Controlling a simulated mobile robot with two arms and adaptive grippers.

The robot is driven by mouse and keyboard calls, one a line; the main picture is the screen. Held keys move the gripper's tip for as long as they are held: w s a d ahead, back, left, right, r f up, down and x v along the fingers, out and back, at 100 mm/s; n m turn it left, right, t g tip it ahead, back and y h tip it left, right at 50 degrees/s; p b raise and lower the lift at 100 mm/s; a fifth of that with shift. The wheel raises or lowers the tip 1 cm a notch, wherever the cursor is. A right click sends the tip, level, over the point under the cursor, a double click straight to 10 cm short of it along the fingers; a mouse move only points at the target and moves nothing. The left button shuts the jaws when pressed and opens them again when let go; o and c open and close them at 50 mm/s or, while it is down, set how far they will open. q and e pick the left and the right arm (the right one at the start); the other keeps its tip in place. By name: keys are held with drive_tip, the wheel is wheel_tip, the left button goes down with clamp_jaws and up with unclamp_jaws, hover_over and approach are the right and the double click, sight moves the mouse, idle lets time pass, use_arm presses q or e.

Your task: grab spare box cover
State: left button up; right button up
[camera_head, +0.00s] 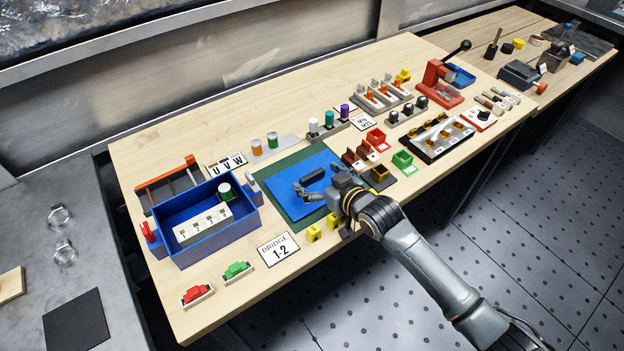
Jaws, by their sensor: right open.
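A flat blue plate (283,185), which looks like the box cover, lies on a dark green mat (268,170) in the middle of the bench. A short dark bar (313,175), like a handle, sits on it. My right gripper (316,181) is open over the plate, its fingertips close to the bar. I cannot tell whether they touch it. The gripper hides part of the plate's right side. My left gripper is not in view.
An open blue box (246,217) with a numbered white block (203,226) stands left of the plate. A "BRIDGE 1-2" card (278,250) and yellow pieces (314,233) lie in front. Small red and green bins (402,160) stand to the right.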

drive_tip(key=shift+r, duration=0.1)
drive_tip(key=c, duration=1.6)
drive_tip(key=shift+c, duration=0.2)
